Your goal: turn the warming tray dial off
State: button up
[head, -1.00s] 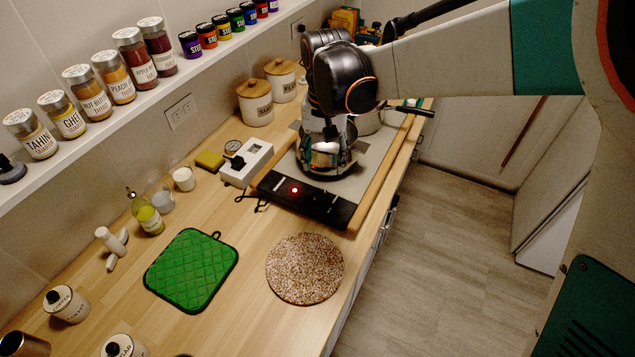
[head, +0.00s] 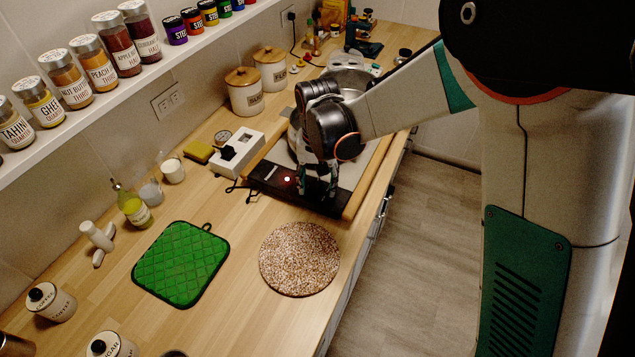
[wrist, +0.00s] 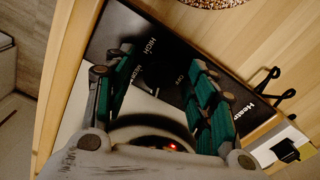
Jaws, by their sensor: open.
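The warming tray has a black front panel (head: 268,178) with a lit red light (head: 287,180) and a pale top behind it. In the wrist view its panel (wrist: 118,28) shows white lettering, with HIGH readable. The dial (wrist: 155,76) is a dark shape on the dark panel among these labels. Its exact setting is too dark to tell. My gripper (head: 318,190) is over the right part of the panel and hides the dial in the head view. In the wrist view my gripper (wrist: 164,68) is open, its green-padded fingers on either side of the dial area; contact cannot be told.
A white box with a black plug (head: 238,152) and cable sits left of the tray. A round speckled mat (head: 300,258) and a green pot holder (head: 181,263) lie in front. Lidded canisters (head: 245,92) stand behind. The counter edge is close on the right.

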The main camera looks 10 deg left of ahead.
jog(key=c, duration=1.1)
jog(key=n+b, duration=0.1)
jog(key=n, duration=0.5)
jog(key=shift+n, duration=0.3)
jog(key=n, duration=0.3)
jog(key=shift+n, duration=2.1)
